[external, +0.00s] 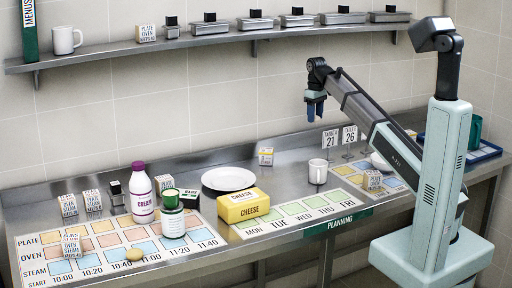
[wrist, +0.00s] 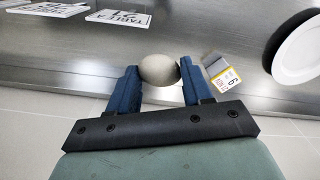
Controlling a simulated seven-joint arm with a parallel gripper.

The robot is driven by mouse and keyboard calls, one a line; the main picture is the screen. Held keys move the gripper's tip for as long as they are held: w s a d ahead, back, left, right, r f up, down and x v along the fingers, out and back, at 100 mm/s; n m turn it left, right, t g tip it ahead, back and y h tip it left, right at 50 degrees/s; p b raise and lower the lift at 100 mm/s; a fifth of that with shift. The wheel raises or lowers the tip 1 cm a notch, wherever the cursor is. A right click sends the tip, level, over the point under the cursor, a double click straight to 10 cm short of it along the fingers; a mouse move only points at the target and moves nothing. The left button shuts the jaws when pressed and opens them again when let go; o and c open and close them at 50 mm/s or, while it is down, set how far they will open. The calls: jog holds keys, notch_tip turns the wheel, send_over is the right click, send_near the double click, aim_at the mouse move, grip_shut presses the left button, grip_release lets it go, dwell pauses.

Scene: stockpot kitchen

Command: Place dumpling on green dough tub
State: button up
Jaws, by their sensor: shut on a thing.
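My gripper (wrist: 160,82) is shut on a pale, rounded dumpling (wrist: 159,69), gripped between its two blue fingers in the wrist view. In the external view my gripper (external: 315,108) hangs high above the back of the counter, fingers down, and the dumpling is hard to make out there. A white-and-green tub (external: 173,217) with a green band, apparently the green dough tub, stands upright on the printed chart at the left, well to the left of and below my gripper. It is not recognisable in the wrist view.
A cream bottle (external: 142,195) stands beside the tub. A tan round item (external: 134,254) lies near the front edge. A shelf (external: 200,40) runs along the wall.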

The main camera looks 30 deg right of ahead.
jog(key=s+a+n, duration=0.2)
jog(key=a+n, duration=0.1)
jog(key=a, duration=1.4)
notch_tip(320, 180, up, 8)
jog(key=n, duration=1.2)
send_over(170, 192)
jog(key=shift+f+n, duration=0.75)
jog(key=shift+f, duration=1.75)
jog(key=shift+f+n, duration=0.75)
jog(key=shift+f, duration=1.75)
jog(key=shift+f, duration=0.1)
jog(key=o, duration=1)
